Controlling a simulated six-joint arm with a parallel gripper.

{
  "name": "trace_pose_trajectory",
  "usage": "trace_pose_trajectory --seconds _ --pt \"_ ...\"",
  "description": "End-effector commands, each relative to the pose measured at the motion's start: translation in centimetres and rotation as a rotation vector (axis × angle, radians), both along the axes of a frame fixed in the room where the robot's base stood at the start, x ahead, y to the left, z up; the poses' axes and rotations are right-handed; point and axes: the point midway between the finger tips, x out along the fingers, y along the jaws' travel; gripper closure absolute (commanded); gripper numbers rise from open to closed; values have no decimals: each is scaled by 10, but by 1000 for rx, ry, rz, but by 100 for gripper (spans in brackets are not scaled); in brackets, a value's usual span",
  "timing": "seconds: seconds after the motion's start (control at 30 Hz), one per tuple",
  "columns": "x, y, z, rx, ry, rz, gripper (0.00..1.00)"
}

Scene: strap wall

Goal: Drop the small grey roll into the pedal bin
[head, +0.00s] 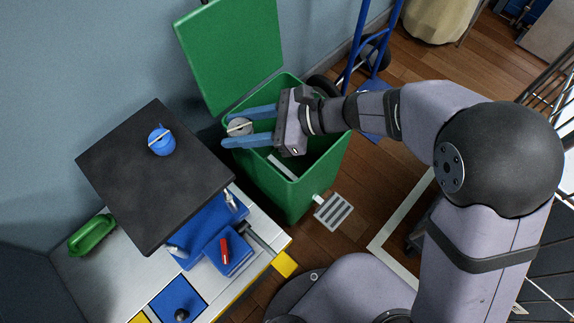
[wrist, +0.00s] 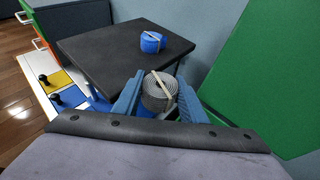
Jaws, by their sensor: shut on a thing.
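The small grey roll (head: 238,127) is held between the blue fingers of my gripper (head: 246,133). In the wrist view the roll (wrist: 159,92) shows as a coiled grey strap with a pale band across it, between my two fingertips (wrist: 158,98). The green pedal bin (head: 293,193) stands with its lid (head: 233,50) raised against the wall. My gripper is over the bin's open top, with the roll near the rim on the left side. The lid also fills the right of the wrist view (wrist: 265,80).
A dark square platform (head: 140,190) stands left of the bin, with a blue roll (head: 161,141) on it. Below it are a blue vise-like block (head: 230,252) and a green handled tool (head: 92,235). A grey pedal (head: 333,211) sticks out at the bin's front. A blue hand truck (head: 372,50) stands behind.

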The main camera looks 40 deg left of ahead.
Motion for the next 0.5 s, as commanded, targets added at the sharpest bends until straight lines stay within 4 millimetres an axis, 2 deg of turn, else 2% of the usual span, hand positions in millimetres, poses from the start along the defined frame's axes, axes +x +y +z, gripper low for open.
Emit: trace_pose_trajectory --seconds 0.03,0.2,0.3,0.5 --pt "21 -4 -20 0 2 -53 84" --pt "79 -12 -51 -2 1 -224 84" --pt "108 -14 -62 -1 1 -323 84" --pt "145 -5 -65 -1 1 -480 84"
